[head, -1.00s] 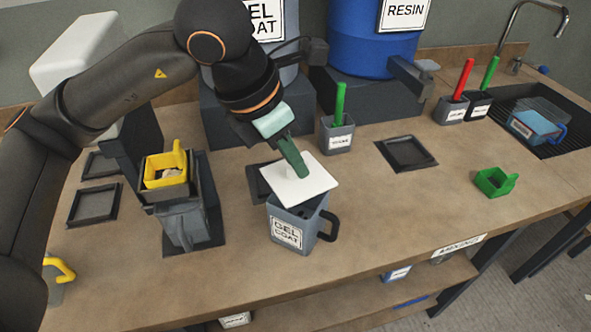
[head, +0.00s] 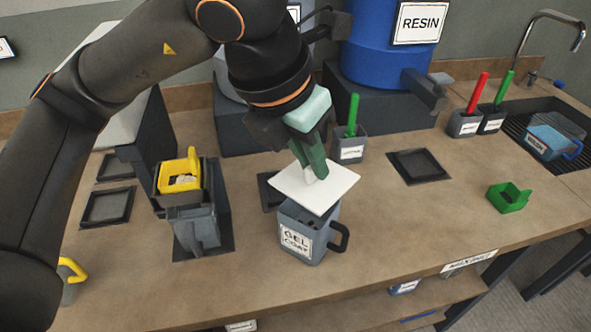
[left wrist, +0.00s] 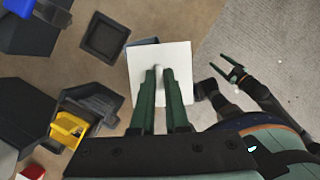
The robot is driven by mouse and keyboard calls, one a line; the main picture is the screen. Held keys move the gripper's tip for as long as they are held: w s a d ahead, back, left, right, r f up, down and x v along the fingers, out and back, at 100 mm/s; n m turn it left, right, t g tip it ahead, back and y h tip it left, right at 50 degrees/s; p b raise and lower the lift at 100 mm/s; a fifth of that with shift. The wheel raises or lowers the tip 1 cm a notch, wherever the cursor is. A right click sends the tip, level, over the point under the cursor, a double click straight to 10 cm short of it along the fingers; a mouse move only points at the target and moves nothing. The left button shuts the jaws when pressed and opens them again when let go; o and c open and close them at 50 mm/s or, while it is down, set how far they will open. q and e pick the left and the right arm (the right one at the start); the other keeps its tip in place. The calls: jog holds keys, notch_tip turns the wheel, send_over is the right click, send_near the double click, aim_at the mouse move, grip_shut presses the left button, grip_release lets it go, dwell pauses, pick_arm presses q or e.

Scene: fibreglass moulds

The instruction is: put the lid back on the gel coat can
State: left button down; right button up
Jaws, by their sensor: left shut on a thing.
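The lid is a white square plate (head: 330,190) with a small knob. My left gripper (head: 309,174) points down and is shut on the knob. The gel coat can (head: 296,244) is a grey square can with a dark handle, upright on the bench. The lid is over the can's top, turned and offset toward the back, with part of the opening showing at the front right. I cannot tell whether they touch. In the left wrist view the lid (left wrist: 172,58) hides most of the can. My right gripper (left wrist: 223,66) shows there, open and empty, off to the right.
A dark stand with a yellow cup (head: 180,176) is left of the can. A grey holder with a green handle (head: 350,148) stands behind. An empty black tray (head: 419,166) and a green cup (head: 508,197) are to the right. Bench right of the can is clear.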

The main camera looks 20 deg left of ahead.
aim_at(309, 167)
pick_arm(q)
jog(key=shift+n+y, duration=0.4)
jog(key=shift+n, duration=0.5)
jog(key=w+f, duration=0.1)
jog(key=w+a, duration=0.1)
jog(key=w+f, duration=0.1)
jog(key=w, duration=0.1)
jog(key=shift+a+f, duration=0.3)
jog(key=shift+f, duration=0.05)
jog(key=shift+w+f, duration=0.15)
jog(key=shift+f+b, duration=0.45)
jog(key=shift+f, duration=0.7)
notch_tip(309, 167, down, 4)
jog(key=b, duration=0.3)
jog(key=shift+r+t, duration=0.1)
jog(key=shift+t, duration=0.2)
pick_arm(e)
jog(key=shift+w+a+f+y, duration=0.15)
jog(key=shift+w+a+f, duration=0.05)
jog(key=shift+a+f, duration=0.3)
jog(key=shift+w+a+f+y, duration=0.2)
jog(key=shift+a+f, duration=0.2)
jog(key=shift+f, duration=0.2)
pick_arm(q)
jog(key=shift+b, duration=0.55)
pick_arm(e)
jog(key=shift+s+d+f, duration=0.1)
jog(key=shift+s+f, duration=0.05)
jog(key=shift+f, duration=0.45)
